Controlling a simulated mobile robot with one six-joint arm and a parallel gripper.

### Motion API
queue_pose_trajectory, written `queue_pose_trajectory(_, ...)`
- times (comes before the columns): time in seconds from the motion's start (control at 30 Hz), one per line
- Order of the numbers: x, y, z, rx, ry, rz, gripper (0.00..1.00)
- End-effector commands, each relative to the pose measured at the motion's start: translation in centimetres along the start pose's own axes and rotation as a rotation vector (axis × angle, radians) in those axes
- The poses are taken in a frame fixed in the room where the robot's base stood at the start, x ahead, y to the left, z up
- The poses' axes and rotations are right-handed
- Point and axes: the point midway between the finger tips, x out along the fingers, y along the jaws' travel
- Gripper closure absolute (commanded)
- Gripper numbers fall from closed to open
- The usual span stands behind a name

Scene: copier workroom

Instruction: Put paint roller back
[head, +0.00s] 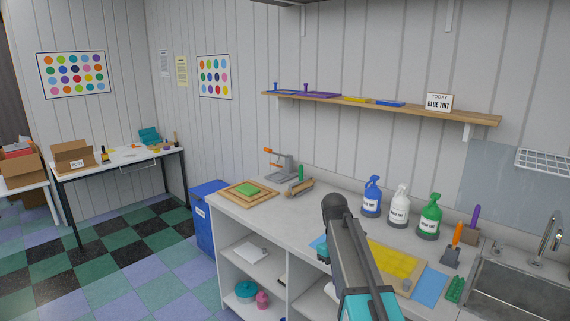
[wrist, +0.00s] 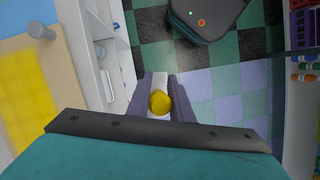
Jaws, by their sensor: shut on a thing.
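My gripper (wrist: 158,97) is shut on a yellow, rounded piece (wrist: 160,102) in the wrist view, which may be part of the paint roller. A pale patch shows just beyond it between the fingers; I cannot tell if it belongs to the held thing. The gripper is over the floor beside the counter. In the head view my arm crosses in front of the counter (head: 245,208), and the fingers and held thing are not seen. No other clear paint roller shows.
On the counter are a yellow sheet (head: 392,262), blue, white and green spray bottles (head: 400,208), an orange-handled tool (head: 457,233) and a purple-handled tool (head: 475,216) in holders. A wall shelf (head: 350,103) holds flat coloured tools and a "BLUE TINT" sign (head: 439,102). Floor at left is clear.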

Motion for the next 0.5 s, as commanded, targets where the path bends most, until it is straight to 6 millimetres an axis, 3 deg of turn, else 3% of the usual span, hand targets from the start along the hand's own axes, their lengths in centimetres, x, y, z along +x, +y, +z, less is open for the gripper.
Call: queue_pose_trajectory(0.5, 0.56, 0.0, -0.02, 0.013, -0.001, -0.004, 1.0)
